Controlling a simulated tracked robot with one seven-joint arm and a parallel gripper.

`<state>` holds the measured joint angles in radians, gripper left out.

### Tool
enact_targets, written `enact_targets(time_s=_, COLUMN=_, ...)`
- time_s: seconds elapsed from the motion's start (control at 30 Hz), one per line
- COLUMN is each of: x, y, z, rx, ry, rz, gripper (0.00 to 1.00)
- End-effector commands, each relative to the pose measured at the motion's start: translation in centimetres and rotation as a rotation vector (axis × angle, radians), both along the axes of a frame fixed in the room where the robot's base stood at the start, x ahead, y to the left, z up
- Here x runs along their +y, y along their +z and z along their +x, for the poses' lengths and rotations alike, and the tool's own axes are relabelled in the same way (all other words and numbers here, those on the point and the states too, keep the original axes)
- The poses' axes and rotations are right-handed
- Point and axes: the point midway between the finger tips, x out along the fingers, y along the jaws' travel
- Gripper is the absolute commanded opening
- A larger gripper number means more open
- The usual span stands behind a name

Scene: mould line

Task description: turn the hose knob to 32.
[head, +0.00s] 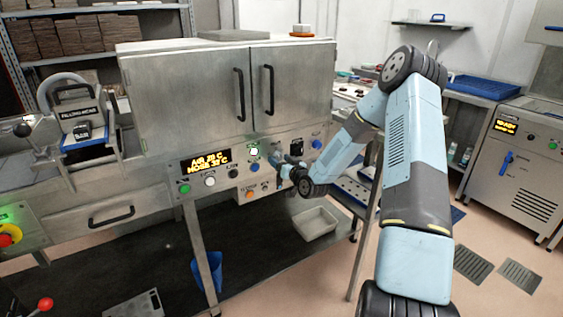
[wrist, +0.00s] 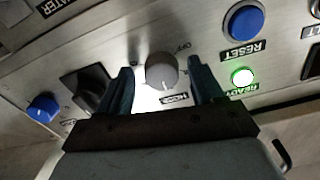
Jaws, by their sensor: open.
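The hose knob (wrist: 161,71) is a round grey knob with a pale pointer line, on the metal panel beside a label that seems to read HOSE. My gripper (wrist: 160,66) is open, with one dark finger on each side of the knob. Gaps show between the fingers and the knob, so it is not clamped. In the head view my gripper (head: 277,163) is at the panel front and hides the knob. The display (head: 206,161) shows two yellow lines, AIR and HOSE; the hose line looks like 32 C, but the digits are blurred.
Near the knob are a black switch (wrist: 85,86), a small blue knob (wrist: 42,108), a blue RESET button (wrist: 244,20) and a lit green READY button (wrist: 243,76). A metal cabinet (head: 205,95) with black handles stands above the panel. A pale tray (head: 313,222) lies below.

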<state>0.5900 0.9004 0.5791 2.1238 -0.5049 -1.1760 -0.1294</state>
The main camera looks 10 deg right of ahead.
Motion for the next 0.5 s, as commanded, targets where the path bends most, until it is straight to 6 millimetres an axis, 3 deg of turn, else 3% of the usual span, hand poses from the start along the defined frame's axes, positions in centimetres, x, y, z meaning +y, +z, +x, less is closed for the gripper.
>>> enact_targets(time_s=0.27, x=-0.4, y=0.0, z=-1.1, rx=0.001, ry=-0.001, rz=0.0, gripper=0.66)
enact_targets(time_s=0.5, x=-1.8, y=0.0, z=-5.2, rx=0.002, ry=-0.001, rz=-0.001, gripper=0.66)
